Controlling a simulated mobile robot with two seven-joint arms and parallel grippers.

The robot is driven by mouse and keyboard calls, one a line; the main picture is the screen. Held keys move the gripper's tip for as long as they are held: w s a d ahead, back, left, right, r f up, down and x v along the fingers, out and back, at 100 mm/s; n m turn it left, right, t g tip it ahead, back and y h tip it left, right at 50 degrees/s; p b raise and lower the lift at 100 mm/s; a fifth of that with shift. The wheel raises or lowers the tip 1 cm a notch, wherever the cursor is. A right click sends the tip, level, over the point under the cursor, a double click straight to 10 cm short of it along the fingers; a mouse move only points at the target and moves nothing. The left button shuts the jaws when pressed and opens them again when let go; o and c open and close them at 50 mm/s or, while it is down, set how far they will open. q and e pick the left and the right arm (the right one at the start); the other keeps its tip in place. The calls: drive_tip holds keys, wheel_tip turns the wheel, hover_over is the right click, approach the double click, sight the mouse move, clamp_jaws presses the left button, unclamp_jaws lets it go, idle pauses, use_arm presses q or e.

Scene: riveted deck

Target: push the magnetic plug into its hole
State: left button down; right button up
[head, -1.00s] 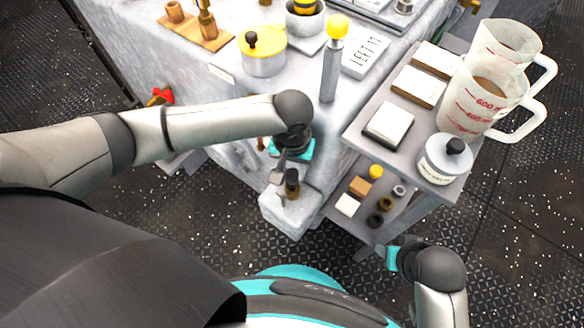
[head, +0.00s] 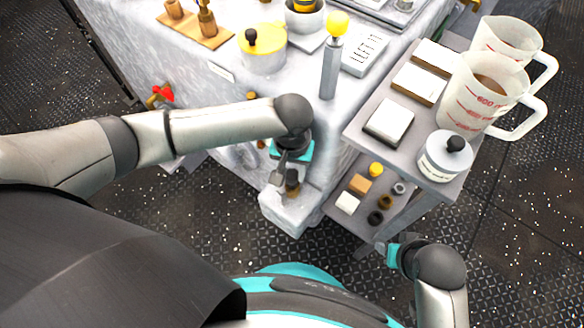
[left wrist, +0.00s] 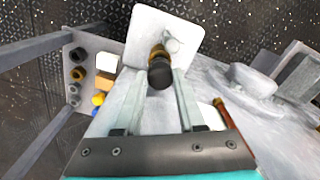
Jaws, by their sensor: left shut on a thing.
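The magnetic plug (left wrist: 160,72) has a black knob and a brass-brown body. In the left wrist view it sits between the tips of my left gripper (left wrist: 166,78), which is shut on it. In the head view the plug (head: 292,184) shows dark and upright beside the fingers of my left gripper (head: 284,181), over a pale ledge (head: 287,214) low on the bench. A small round feature (left wrist: 172,41) on the ledge lies just past the plug; I cannot tell whether it is the hole. My right gripper (head: 386,250) is at lower right, its fingers too small to read.
The grey bench (head: 225,100) rises behind the ledge, with a yellow-lidded pot (head: 262,58) on top. A shelf cart (head: 375,160) stands close on the right with two measuring jugs and a lidded jar (head: 443,160). A red valve handle (head: 160,93) sticks out at left.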

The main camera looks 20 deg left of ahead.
use_arm(q)
drive_tip(key=shift+f, duration=0.9)
use_arm(e)
drive_tip(key=shift+f, duration=0.1)
use_arm(q)
drive_tip(key=shift+c, duration=2.1)
unclamp_jaws()
drive_tip(key=shift+r, duration=0.35)
wheel_tip(320, 180, up, 9)
drive_tip(key=p, duration=0.5)
drive_tip(key=shift+p, duration=0.4)
drive_tip(key=shift+r+p, duration=1.45)
drive_tip(key=shift+r, duration=1.35)
use_arm(e)
drive_tip(key=s+d+f, duration=0.2)
drive_tip(key=s+f, duration=0.2)
drive_tip(key=f, duration=0.2)
drive_tip(key=s+d+f+g, duration=0.1)
drive_tip(key=s+d+f, duration=0.2)
drive_tip(key=f, duration=0.4)
drive_tip(key=shift+s+h, duration=0.3)
drive_tip(key=shift+s, duration=0.5)
